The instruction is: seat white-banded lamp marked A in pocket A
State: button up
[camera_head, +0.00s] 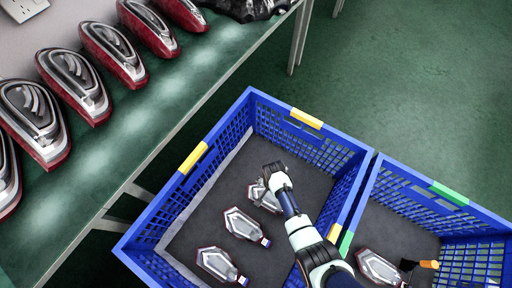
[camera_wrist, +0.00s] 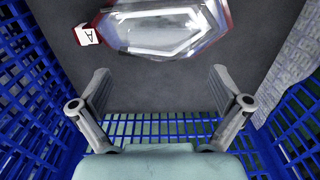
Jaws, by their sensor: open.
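The white-banded lamp marked A (camera_wrist: 160,32) lies at the top of the wrist view, clear and silver with a red edge. Its white tag with a black A (camera_wrist: 88,34) is at its left end. My gripper (camera_wrist: 162,95) is open and empty, its two fingers apart and short of the lamp in that view. In the head view my gripper (camera_head: 272,178) is low inside the left blue crate, over the farthest lamp (camera_head: 262,197) and partly covering it. I cannot make out a pocket marked A in either view.
The left blue crate (camera_head: 190,185) also holds two lamps with blue bands, one in the middle (camera_head: 242,226) and one nearer (camera_head: 216,264). The right blue crate (camera_head: 405,180) holds another lamp (camera_head: 378,268) and an orange-tipped item (camera_head: 428,264). Larger red lamps (camera_head: 75,80) line the green bench (camera_head: 150,110).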

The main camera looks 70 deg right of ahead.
aim_at(269, 195)
jog(key=shift+s+a+f+b, duration=0.1)
jog(key=shift+a+f+b, duration=0.15)
jog(key=shift+f+b, duration=0.25)
jog(key=shift+s+a+f+b, duration=0.1)
jog(key=shift+a+f+b, duration=0.15)
jog(key=shift+f, duration=0.3)
jog(key=shift+d+f, duration=0.1)
jog(key=shift+f, duration=0.25)
jog(key=shift+d, duration=0.1)
jog(key=f+b, duration=0.5)
jog(key=shift+w+f, duration=0.1)
jog(key=shift+w, duration=0.1)
jog(key=shift+r, duration=0.2)
jog(key=c, duration=1.5)
jog(key=shift+o, duration=0.2)
notch_tip(269, 195, up, 20)
jog(key=p, duration=1.2)
jog(key=shift+p, duration=0.4)
